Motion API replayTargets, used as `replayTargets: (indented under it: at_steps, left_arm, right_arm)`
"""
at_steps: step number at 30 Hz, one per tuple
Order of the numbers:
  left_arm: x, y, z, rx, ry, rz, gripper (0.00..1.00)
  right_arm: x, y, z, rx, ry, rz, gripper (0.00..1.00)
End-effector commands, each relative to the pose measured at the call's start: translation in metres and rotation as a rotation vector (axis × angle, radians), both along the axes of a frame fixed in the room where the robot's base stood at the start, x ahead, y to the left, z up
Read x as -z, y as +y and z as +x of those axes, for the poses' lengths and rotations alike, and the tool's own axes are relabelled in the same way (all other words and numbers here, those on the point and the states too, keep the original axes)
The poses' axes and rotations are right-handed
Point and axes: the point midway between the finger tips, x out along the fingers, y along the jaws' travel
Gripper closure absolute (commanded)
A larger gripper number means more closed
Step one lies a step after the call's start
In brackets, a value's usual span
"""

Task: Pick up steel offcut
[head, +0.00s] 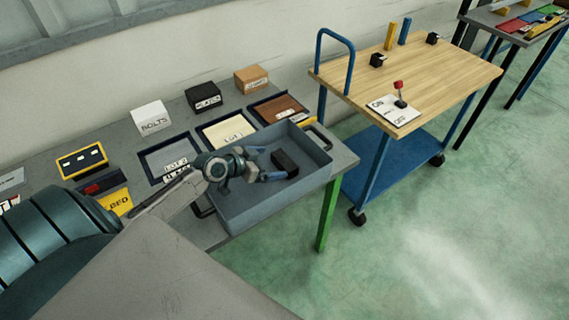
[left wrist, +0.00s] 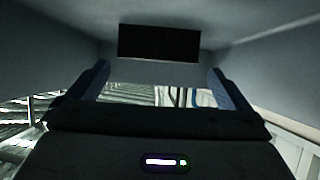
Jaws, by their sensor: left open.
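The steel offcut looks to be the dark block (head: 285,163) lying inside the grey tray (head: 296,190), toward its right end. In the left wrist view the dark block (left wrist: 158,43) shows straight ahead, beyond the fingertips and roughly centred between them. My left gripper (head: 267,164) is low inside the tray, just left of the block, with its blue fingers apart and nothing between them. The left wrist view shows both fingers of my left gripper (left wrist: 160,78) spread wide. My right gripper is in neither view.
The tray's walls surround the gripper. Behind the tray are shallow bins (head: 226,133) and boxes marked with labels, including a white BOLTS box (head: 151,118). A wooden-topped cart (head: 440,75) stands to the right, with green floor between.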

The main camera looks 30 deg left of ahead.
Motion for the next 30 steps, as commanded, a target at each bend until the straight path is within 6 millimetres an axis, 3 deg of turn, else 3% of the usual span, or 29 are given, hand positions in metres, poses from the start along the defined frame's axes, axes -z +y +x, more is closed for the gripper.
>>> replayTargets:
  at_steps: [12, 22, 27, 30]
  left_arm:
    - [0.018, -0.018, 0.038, -0.002, -0.001, -0.004, 0.0]
    - [0.022, -0.02, 0.041, 0.001, 0.001, 0.0, 0.0]
    - [0.022, -0.02, 0.041, 0.001, 0.0, 0.0, 0.33]
    - [0.022, -0.02, 0.042, 0.0, -0.001, 0.0, 0.37]
  right_arm:
    - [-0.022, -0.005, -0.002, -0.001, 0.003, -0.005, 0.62]
    - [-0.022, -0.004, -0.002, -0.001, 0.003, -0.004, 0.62]
    - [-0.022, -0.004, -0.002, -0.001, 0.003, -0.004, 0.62]
    - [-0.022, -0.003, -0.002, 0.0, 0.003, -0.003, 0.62]
